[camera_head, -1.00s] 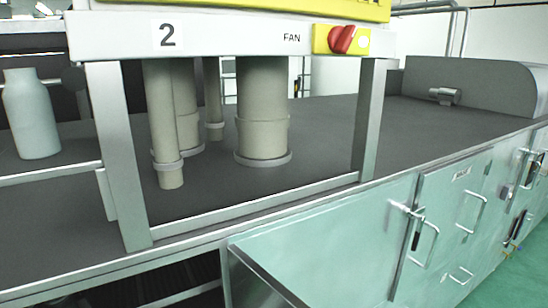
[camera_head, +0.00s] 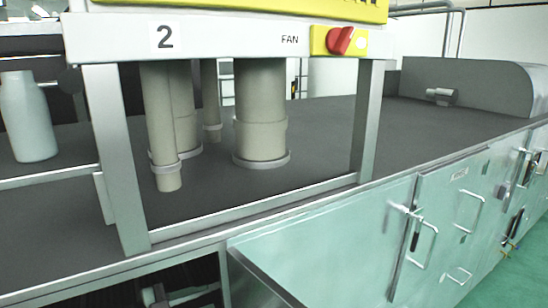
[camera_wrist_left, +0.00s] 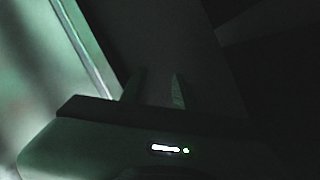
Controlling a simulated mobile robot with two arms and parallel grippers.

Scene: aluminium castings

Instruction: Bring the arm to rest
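My left gripper (camera_wrist_left: 155,90) shows in the left wrist view, where it is very dark. Its two fingers stand apart with a gap between them, and I see nothing held there. A pale green surface with a light straight edge lies to the left of the fingers in that view. Neither gripper can be made out in the head view. My right gripper is in no view.
A dark grey counter (camera_head: 320,135) carries a metal frame marked 2 (camera_head: 210,40) with a red FAN switch (camera_head: 340,41). Beige pipes (camera_head: 260,115) hang inside it. A pale bottle (camera_head: 28,118) stands left. An open green cabinet door (camera_head: 320,245) juts out below.

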